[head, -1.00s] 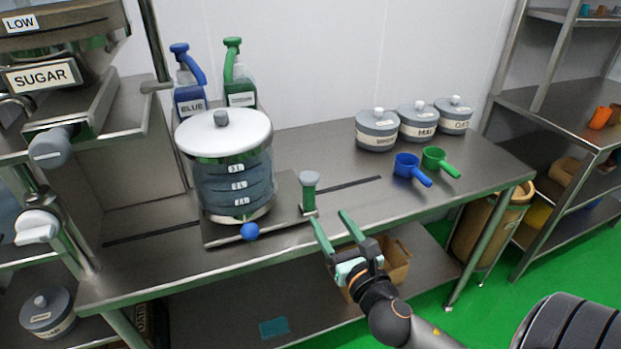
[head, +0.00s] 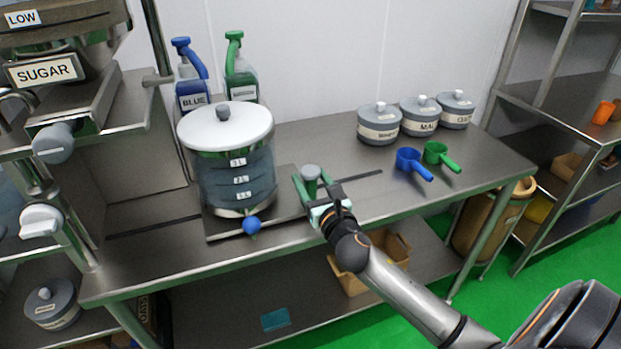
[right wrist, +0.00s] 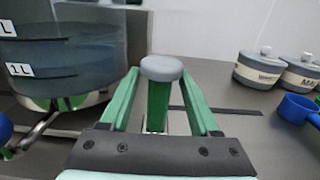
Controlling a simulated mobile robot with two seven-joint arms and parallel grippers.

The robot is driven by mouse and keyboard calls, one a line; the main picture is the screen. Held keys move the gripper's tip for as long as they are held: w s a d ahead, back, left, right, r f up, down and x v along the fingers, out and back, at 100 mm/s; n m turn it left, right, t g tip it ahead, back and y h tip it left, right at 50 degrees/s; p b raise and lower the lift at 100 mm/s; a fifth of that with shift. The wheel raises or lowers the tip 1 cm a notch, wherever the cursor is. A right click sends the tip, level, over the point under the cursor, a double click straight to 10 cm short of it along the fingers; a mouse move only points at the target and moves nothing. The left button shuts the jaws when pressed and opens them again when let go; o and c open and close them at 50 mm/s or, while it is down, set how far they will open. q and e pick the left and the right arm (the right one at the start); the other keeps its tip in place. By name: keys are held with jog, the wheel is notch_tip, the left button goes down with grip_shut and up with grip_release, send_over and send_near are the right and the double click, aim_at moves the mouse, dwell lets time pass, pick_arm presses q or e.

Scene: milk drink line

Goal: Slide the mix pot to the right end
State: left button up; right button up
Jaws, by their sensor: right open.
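The mix pot (head: 228,165) is a clear vessel with a white lid and level marks, standing upright on a grey sliding plate (head: 222,228) at the left part of the steel table. A blue ball knob (head: 251,224) sits at its front. A green post with a grey cap (head: 311,172) stands at the plate's right end. My right gripper (head: 316,186) is open, with its green fingers on either side of this post. In the right wrist view the post (right wrist: 158,105) stands between the two fingers, with gaps visible. My left gripper is not in view.
A dark slot (head: 350,183) runs along the table to the right of the post, with clear surface around it. Blue (head: 411,163) and green (head: 438,155) scoops and several lidded tubs stand further right. Blue (head: 191,85) and green (head: 239,75) bottles stand behind the pot.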

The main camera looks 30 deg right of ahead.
jog(key=shift+w, duration=0.25)
jog(key=shift+c, duration=0.4)
grip_shut()
dwell(0.9)
